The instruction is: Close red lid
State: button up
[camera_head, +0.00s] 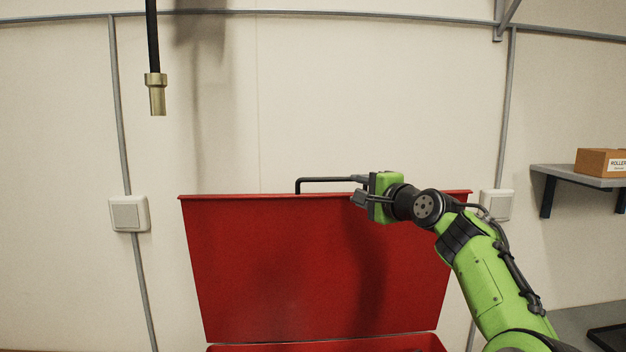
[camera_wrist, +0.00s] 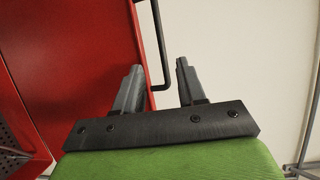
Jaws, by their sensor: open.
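The red lid (camera_head: 300,265) stands raised and open, nearly upright, against the pale wall in the head view. It also fills the left of the wrist view (camera_wrist: 75,55). A black bar handle (camera_head: 325,180) runs along its top edge, and part of it shows in the wrist view (camera_wrist: 158,45). My gripper (camera_head: 362,188) is at the right end of the handle. In the wrist view its two fingers (camera_wrist: 157,80) are apart, with the handle's bent end near the gap between them. I cannot tell whether a finger touches the handle. The red box body (camera_head: 330,348) shows only as a strip below the lid.
A black cable with a brass end (camera_head: 156,95) hangs at the upper left. Switch boxes are on the wall at left (camera_head: 129,213) and right (camera_head: 495,204). A shelf (camera_head: 572,177) with a cardboard box (camera_head: 600,162) is at right. Open space lies left of the lid.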

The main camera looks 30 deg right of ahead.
aim_at(330, 180)
jog(key=w+p, duration=0.3)
jog(key=w, duration=0.2)
jog(key=w+p, duration=0.4)
jog(key=w+d+p, duration=0.1)
jog(key=w+p, duration=0.2)
jog(key=w, duration=0.2)
jog(key=shift+w+d+f, duration=0.1)
jog(key=shift+w+f, duration=0.1)
jog(key=shift+w, duration=0.15)
jog(key=shift+w+f, duration=0.2)
jog(key=shift+f, duration=0.05)
grip_shut()
